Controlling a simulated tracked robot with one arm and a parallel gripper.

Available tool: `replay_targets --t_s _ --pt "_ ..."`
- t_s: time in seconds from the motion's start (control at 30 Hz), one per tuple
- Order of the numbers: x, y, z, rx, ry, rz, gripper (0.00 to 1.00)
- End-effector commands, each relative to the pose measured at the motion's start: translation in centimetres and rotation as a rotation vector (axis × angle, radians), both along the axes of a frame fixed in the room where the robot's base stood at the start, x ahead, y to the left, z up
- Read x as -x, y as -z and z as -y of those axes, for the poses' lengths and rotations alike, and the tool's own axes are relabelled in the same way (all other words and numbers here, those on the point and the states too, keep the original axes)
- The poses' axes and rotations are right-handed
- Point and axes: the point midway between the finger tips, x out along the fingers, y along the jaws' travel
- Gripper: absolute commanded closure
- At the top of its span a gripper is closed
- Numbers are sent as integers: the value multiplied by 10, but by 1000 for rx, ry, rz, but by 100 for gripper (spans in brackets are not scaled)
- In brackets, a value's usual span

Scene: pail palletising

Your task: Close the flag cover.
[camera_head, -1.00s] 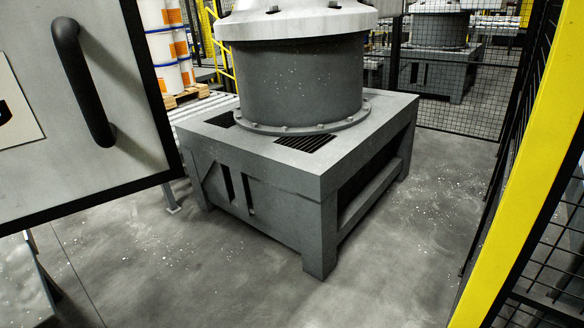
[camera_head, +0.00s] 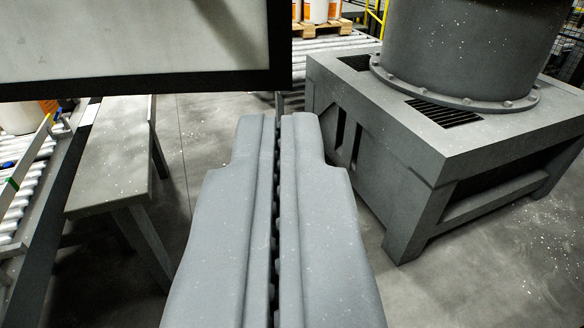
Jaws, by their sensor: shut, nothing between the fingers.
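My gripper (camera_head: 279,122) reaches up from the bottom middle of the view. Its two grey fingers lie side by side with only a thin dark line between them, shut and empty. A pale flat panel with a thick black border (camera_head: 140,45) fills the upper left. Its lower right corner shows a little above and beyond my fingertips in the picture. I cannot tell whether they touch. The panel's upper part is cut off. I see nothing that I can name for certain as the flag cover.
A grey machine pedestal (camera_head: 440,165) with a round column stands on the right. A grey bench (camera_head: 112,175) and a roller conveyor (camera_head: 22,185) are at the left. A pallet with pails (camera_head: 318,12) stands at the back. Bare floor shows between bench and pedestal.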

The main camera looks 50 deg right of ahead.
Motion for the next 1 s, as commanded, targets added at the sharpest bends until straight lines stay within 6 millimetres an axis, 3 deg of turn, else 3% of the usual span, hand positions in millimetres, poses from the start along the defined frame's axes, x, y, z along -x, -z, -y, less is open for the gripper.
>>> replay_targets --t_s 0.43,0.97,1.0 --pt "-36 0 44 0 -1 -2 100" --pt "-43 1 52 0 -2 -1 100" --pt "-42 1 62 1 0 -1 100"
